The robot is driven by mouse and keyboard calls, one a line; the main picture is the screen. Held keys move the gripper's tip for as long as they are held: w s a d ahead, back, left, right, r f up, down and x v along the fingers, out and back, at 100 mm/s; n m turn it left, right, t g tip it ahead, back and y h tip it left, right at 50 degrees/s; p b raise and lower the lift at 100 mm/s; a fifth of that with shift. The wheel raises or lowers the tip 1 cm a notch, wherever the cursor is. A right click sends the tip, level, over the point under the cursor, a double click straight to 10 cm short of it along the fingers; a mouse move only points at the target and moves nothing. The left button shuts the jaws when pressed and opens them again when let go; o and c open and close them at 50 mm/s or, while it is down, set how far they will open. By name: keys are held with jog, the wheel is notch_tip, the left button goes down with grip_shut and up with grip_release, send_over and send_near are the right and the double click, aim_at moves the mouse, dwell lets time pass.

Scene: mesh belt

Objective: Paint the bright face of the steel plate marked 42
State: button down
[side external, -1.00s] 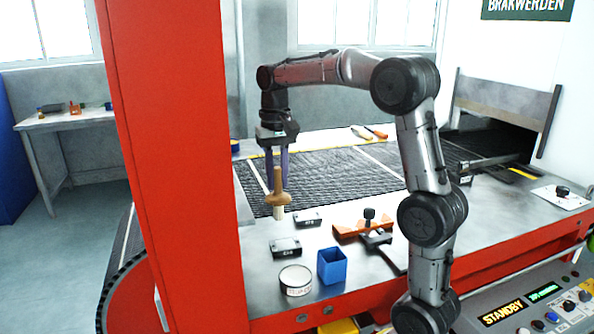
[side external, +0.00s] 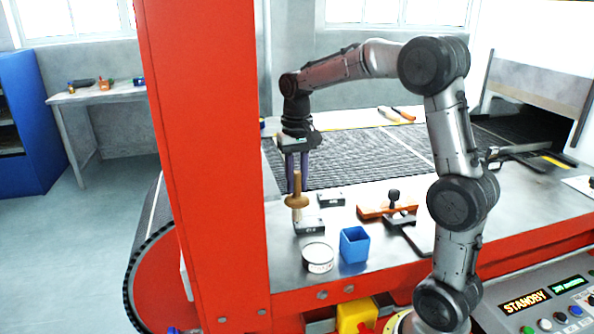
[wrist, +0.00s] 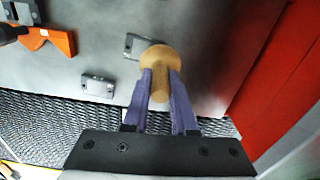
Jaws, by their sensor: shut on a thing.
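My gripper (side external: 297,184) is shut on the wooden handle of a round-collared brush (side external: 297,201), which points down. In the wrist view, the gripper's purple fingers (wrist: 160,82) sit either side of the handle (wrist: 160,57); the bristles are hidden there. Two small grey steel plates lie on the metal table. The nearer plate (side external: 309,227) is just beside and below the brush tip, and in the wrist view (wrist: 131,44) the brush collar covers part of it. I cannot tell whether they touch. The farther plate (side external: 331,200) is clear of the brush. Their marks are not readable.
A round tin (side external: 318,258) and a blue square cup (side external: 354,246) stand near the table's front edge. An orange fixture with a black knob (side external: 385,207) is to the right. A red post (side external: 203,150) rises at left. The dark mesh belt (side external: 350,160) lies behind.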

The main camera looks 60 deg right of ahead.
jog(key=shift+f, duration=0.6)
jog(key=shift+s+d+f, duration=0.15)
jog(key=shift+s+d, duration=1.85)
jog(key=shift+s, duration=0.4)
jog(key=shift+w+a, duration=1)
jog(key=shift+w, duration=0.25)
jog(key=shift+w+a, duration=1)
jog(key=shift+w, duration=0.2)
jog(key=shift+w+d, duration=0.45)
jog(key=shift+d, duration=0.15)
jog(key=shift+s+d, duration=1.95)
jog(key=shift+s, duration=0.5)
jog(key=shift+w+a, duration=1.05)
jog(key=shift+w, duration=0.2)
jog(key=shift+w+a, duration=1.05)
jog(key=shift+w, duration=0.15)
notch_tip(320, 180, up, 8)
